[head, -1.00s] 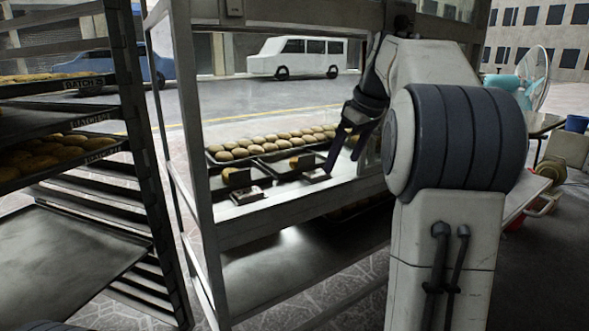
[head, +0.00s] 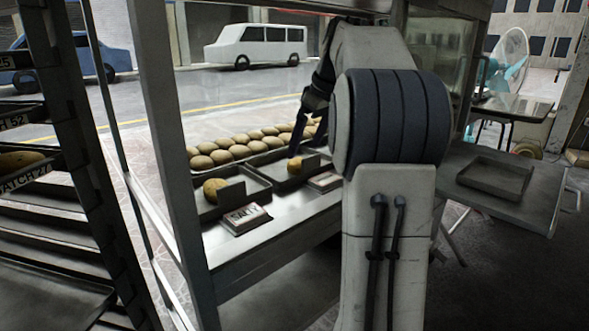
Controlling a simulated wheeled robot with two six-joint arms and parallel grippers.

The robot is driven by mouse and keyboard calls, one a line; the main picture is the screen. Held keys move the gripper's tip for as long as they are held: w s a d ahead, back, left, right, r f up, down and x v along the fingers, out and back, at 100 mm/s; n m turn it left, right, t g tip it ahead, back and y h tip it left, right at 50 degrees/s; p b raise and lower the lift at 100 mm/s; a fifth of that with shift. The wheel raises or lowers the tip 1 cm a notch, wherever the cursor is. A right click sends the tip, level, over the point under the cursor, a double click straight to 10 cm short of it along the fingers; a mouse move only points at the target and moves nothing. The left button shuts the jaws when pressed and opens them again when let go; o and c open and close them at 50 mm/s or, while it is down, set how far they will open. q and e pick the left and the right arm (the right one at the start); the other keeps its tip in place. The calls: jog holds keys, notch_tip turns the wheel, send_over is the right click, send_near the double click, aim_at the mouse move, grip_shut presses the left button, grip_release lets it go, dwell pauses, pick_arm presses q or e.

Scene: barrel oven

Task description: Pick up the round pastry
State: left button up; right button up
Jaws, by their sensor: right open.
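A round golden pastry (head: 214,187) lies in a dark tray (head: 262,192) on the metal shelf, behind an upright dark divider. A second round pastry (head: 295,164) lies in the neighbouring tray (head: 283,184) to the right. My right gripper (head: 299,148) is open, pointing down just above or behind this second pastry. I cannot tell whether it touches it; my own arm hides part of the gripper. My left gripper is not in view.
Several pastries in rows (head: 230,150) fill a tray behind. Small labelled boxes (head: 246,218) sit at the shelf's front edge. A metal post (head: 165,130) stands left, beside a tray rack (head: 75,150). An empty tray (head: 496,178) lies on a table at right.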

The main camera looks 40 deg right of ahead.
aim_at(299, 165)
jog(key=b+x, duration=0.1)
jog(key=x, duration=0.1)
jog(key=b+x, duration=0.1)
jog(key=b, duration=0.1)
jog(key=b+x, duration=0.1)
jog(key=x, duration=0.1)
jog(key=shift+s+d+f+b, duration=0.15)
jog(key=shift+d+f+b, duration=0.15)
jog(key=shift+f+b, duration=0.1)
jog(key=shift+r, duration=0.1)
jog(key=c, duration=1.3)
